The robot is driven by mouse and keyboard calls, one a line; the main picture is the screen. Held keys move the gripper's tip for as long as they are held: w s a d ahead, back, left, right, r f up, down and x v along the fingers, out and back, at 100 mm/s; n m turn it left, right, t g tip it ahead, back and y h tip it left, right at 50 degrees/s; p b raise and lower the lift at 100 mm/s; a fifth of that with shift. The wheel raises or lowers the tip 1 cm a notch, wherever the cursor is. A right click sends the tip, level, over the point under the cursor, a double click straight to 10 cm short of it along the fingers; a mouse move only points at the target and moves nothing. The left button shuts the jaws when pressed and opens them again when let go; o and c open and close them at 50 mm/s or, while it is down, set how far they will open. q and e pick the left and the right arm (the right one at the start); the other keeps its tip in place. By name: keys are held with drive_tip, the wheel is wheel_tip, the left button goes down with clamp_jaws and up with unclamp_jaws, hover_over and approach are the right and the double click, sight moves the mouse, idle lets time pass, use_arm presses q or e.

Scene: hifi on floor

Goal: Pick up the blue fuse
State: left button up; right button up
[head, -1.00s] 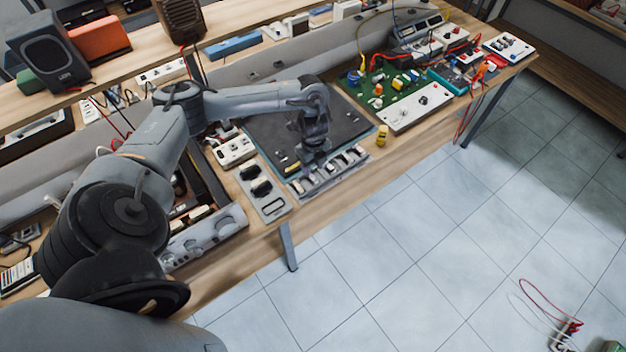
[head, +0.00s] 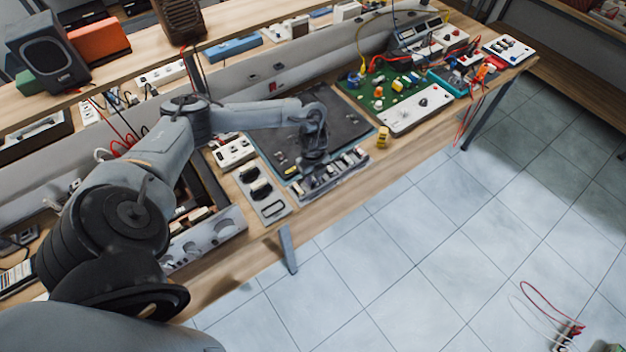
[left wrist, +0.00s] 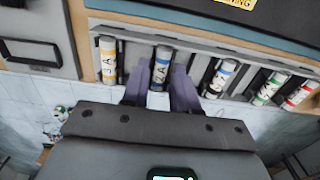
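A fuse rack (head: 334,178) sits at the bench's front edge, with several fuses in its slots. In the left wrist view, a fuse with a dark blue band (left wrist: 162,69) lies between the fingers of my left gripper (left wrist: 161,82). Small gaps seem to show on both sides, so the gripper looks open around it. A fuse with a lighter blue band (left wrist: 220,78) is in the slot to the right. A yellow-banded fuse (left wrist: 107,59) is to the left. In the head view my left gripper (head: 314,166) is over the rack, its fingertips unclear. My right gripper is out of view.
A dark mat (head: 345,118) lies behind the rack. A plate with black parts (head: 262,190) is left of it, and a yellow object (head: 383,137) is to its right. Green (left wrist: 271,88) and red (left wrist: 302,93) fuses sit further along the rack.

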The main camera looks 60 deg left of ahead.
use_arm(q)
clamp_jaws()
drive_tip(key=shift+r, duration=0.15)
drive_tip(key=shift+r, duration=0.6)
drive_tip(key=r, duration=0.2)
drive_tip(key=w+r, duration=0.1)
drive_tip(key=shift+d+r+p, duration=0.15)
drive_tip(key=shift+d+p, duration=0.1)
drive_tip(key=shift+p, duration=0.05)
drive_tip(key=w+d+r+p, duration=0.3)
drive_tip(key=w+r, duration=0.3)
drive_tip(key=w, duration=0.3)
drive_tip(key=shift+w+d, duration=0.35)
drive_tip(key=shift+d, duration=0.25)
drive_tip(key=shift+r, duration=0.1)
